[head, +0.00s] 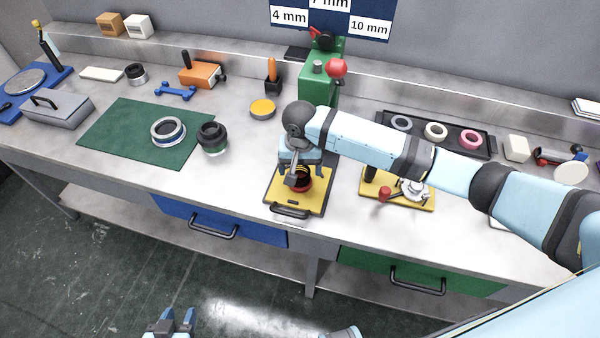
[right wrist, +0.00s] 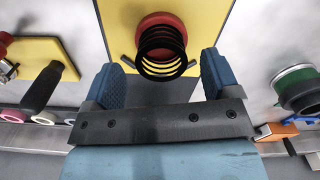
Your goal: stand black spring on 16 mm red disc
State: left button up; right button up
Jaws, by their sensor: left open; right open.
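The black spring (right wrist: 162,50) is upright on the red disc (right wrist: 155,20), with its coils towards the camera in the right wrist view. The red disc (head: 298,187) lies on a yellow plate (head: 283,201) with a black handle, and the spring (head: 304,172) partly shows above it in the head view. My right gripper (right wrist: 165,65) is open above the plate, one blue finger on either side of the spring, with gaps visible. My left gripper (head: 170,323) is open and empty, low in front of the bench. The disc's size cannot be read.
A second yellow plate (head: 426,204) with a red-knobbed clamp stands to the right. A green press (head: 318,88) is behind my right arm. A dark ring stack (head: 212,138) stands beside the green mat (head: 110,135). A black tray (head: 490,142) holds several rings.

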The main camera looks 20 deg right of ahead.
notch_tip(320, 180, up, 4)
jog(key=shift+r, duration=0.15)
dwell(0.5)
jog(key=shift+s+a, duration=0.15)
jog(key=shift+s, duration=0.05)
jog(key=s+a+f+n+t+y, duration=0.1)
jog(key=s+a+n+y, duration=0.1)
jog(key=s, duration=0.5)
jog(key=s+a+f+n+t+y, duration=0.1)
jog(key=s+a+f+n, duration=0.1)
jog(key=s, duration=0.4)
jog(key=s+d+r+n+t+h, duration=0.2)
jog(key=s+d+h, duration=0.1)
jog(key=s+d, duration=1.25)
jog(key=w+a+f+t+y+p, duration=0.3)
jog(key=w+a+f+t+p, duration=0.1)
jog(key=a+t+p, duration=0.3)
jog(key=shift+w+a+f+n+p, duration=0.3)
jog(key=shift+a+f+n+p, duration=0.2)
jog(key=shift+f, duration=0.25)
